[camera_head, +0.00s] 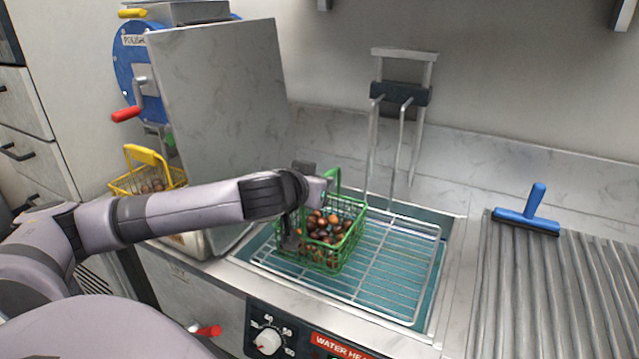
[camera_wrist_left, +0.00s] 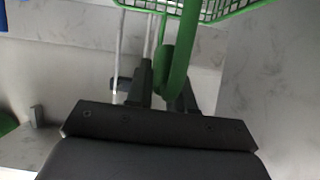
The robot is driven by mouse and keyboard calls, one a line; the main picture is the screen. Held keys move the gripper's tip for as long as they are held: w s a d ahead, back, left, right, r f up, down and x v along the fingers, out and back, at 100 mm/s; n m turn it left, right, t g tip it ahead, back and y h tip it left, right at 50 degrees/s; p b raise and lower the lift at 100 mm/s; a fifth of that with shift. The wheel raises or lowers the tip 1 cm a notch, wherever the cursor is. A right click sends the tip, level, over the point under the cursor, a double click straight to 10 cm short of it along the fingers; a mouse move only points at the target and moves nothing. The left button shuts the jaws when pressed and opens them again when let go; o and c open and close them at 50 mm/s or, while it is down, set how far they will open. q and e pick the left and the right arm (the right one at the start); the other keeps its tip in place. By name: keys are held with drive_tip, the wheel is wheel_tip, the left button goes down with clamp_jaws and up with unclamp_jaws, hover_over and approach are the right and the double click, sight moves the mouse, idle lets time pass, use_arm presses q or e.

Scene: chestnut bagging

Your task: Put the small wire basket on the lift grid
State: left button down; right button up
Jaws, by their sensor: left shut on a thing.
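The small green wire basket (camera_head: 352,243), full of brown chestnuts (camera_head: 325,225), is over the left part of the lift grid (camera_head: 397,268). It looks upright. I cannot tell whether its bottom touches the grid bars. My left gripper (camera_head: 324,183) is shut on the basket's green handle at the top. In the left wrist view the handle (camera_wrist_left: 182,60) passes between the two dark fingers, and part of the basket's mesh (camera_wrist_left: 225,8) shows at the top edge. The right gripper is not in view.
The grid lies over a teal basin (camera_head: 447,223), with its upright metal lift frame (camera_head: 403,55) behind. A yellow wire basket (camera_head: 128,183) with chestnuts stands left, beside a large grey panel (camera_head: 222,100).

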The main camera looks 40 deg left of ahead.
use_arm(q)
drive_tip(key=shift+r, duration=0.15)
drive_tip(key=c, duration=1)
unclamp_jaws()
drive_tip(key=shift+f, duration=0.2)
drive_tip(key=shift+r, duration=0.2)
drive_tip(key=shift+p+v, duration=1.6)
drive_tip(key=shift+v, duration=4.4)
drive_tip(key=shift+d+f, duration=0.1)
drive_tip(key=shift+f, duration=0.1)
